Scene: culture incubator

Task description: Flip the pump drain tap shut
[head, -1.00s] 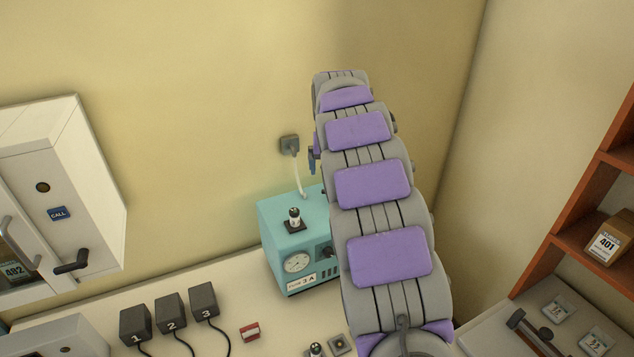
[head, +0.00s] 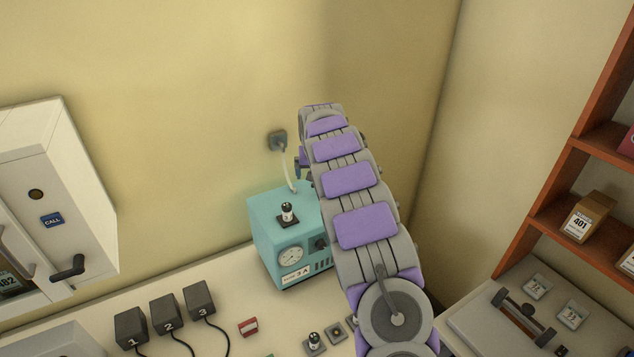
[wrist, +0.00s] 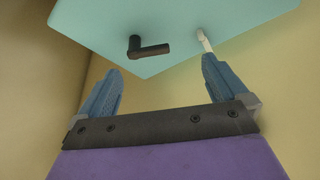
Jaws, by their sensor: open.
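The pump is a teal box (head: 268,228) on the bench against the wall, with a gauge and a label on its front. In the wrist view one teal face of it (wrist: 200,20) fills the top. The drain tap, a black L-shaped lever (wrist: 150,49), sticks out of that face with its handle pointing right. In the head view my arm hides most of the gripper and the pump's right side.
A pale hose (wrist: 204,40) meets the pump near the right finger; it runs to a wall socket (head: 277,140). Numbered black boxes (head: 168,314) and a red-and-white block (head: 248,326) lie on the bench. An orange shelf (head: 560,180) stands right.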

